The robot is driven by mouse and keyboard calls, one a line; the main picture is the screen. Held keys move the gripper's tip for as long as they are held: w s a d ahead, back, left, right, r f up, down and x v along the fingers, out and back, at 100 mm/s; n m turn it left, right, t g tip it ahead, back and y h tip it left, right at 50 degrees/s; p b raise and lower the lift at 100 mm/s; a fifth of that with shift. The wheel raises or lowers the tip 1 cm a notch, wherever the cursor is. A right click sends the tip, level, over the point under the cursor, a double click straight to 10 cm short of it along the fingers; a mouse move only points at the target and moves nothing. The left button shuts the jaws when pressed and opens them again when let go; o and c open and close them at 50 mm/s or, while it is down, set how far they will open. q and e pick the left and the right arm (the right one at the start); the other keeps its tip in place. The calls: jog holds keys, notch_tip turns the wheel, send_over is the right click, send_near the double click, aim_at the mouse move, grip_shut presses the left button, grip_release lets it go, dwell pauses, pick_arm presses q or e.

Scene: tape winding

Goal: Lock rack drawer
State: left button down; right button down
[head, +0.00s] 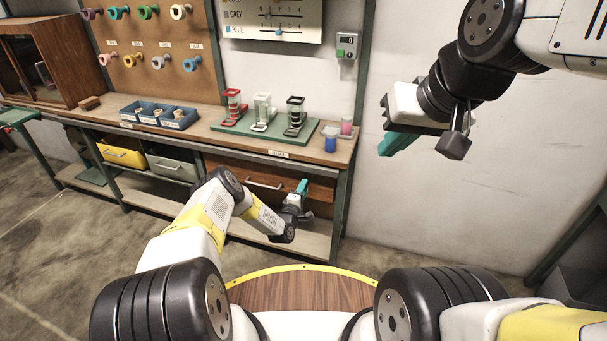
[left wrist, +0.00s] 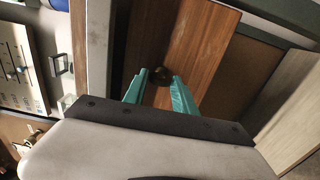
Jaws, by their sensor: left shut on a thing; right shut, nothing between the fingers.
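The wooden rack drawer (head: 272,171) with a long metal handle (head: 265,184) is under the right end of the workbench. Its brown front also fills the middle of the left wrist view (left wrist: 207,45). My left gripper (head: 302,186) is at the right end of the drawer front. Its teal fingers (left wrist: 160,82) are shut on a small round brass lock knob (left wrist: 161,75) on the drawer front. The knob's turn angle cannot be made out. My right gripper (head: 384,148) is shut and empty, raised in front of the wall at right.
The bench (head: 193,122) carries a blue bin tray (head: 159,116), a green mat (head: 246,127) with three coloured stands, and small blue and pink cups. Yellow (head: 122,155) and grey (head: 172,167) bins sit below. A green bench leg (head: 343,200) stands close right of my left gripper.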

pick_arm(q)
jog(key=c, duration=1)
grip_release()
jog(key=v, duration=0.7)
jog(key=shift+s+a, duration=0.15)
jog(key=shift+s, duration=0.2)
jog(key=shift+s, duration=0.1)
